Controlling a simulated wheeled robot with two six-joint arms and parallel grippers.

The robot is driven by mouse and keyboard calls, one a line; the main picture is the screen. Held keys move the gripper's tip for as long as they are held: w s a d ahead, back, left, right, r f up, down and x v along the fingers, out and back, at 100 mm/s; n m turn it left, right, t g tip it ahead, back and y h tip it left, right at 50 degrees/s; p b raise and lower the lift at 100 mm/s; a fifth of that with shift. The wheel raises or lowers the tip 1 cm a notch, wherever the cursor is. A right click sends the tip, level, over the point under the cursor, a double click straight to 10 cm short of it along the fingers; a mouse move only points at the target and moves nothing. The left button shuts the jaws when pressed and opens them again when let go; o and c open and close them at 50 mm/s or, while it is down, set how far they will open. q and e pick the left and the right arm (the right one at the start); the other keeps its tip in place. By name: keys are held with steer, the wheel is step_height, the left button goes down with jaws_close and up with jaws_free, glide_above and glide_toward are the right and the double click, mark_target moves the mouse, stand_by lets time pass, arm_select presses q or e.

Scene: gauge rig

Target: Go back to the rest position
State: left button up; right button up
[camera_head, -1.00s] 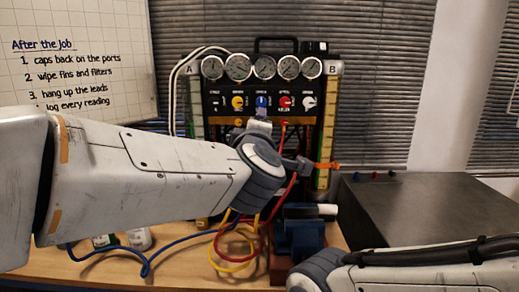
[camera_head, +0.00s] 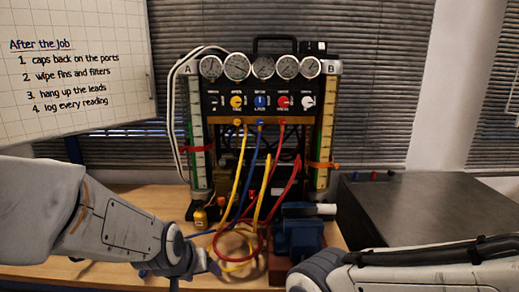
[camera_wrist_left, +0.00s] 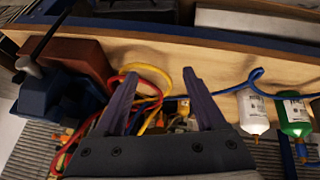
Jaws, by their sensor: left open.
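My left gripper (camera_head: 207,263) is low over the wooden bench, left of the coiled hoses, with my left arm coming in from the left. In the left wrist view its two purple fingers (camera_wrist_left: 162,78) stand apart with nothing held between them. The yellow and red hoses (camera_wrist_left: 150,90) show behind and beside the fingers there; I cannot tell whether they touch. My right arm lies across the lower right of the head view, and its gripper is out of the picture.
The gauge rig (camera_head: 262,103) stands at the back with hoses hanging from it. A blue vise (camera_head: 300,235) is right of the hoses, and a dark box (camera_head: 420,210) is further right. White (camera_wrist_left: 252,112) and green (camera_wrist_left: 294,115) bottles show in the left wrist view.

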arm_select(q)
steer(key=s+a+f+m+g+y, duration=0.1)
steer(key=s+a+f+m+g, duration=0.1)
steer(key=s+a+f+g, duration=0.45)
steer(key=s+d+r+m+p, duration=0.7)
steer(key=s+d+r+p, duration=0.1)
steer(key=s+d+r, duration=0.6)
steer(key=shift+s+d+r+h, duration=0.4)
steer(key=shift+s+r, duration=0.25)
steer(key=shift+s, duration=0.05)
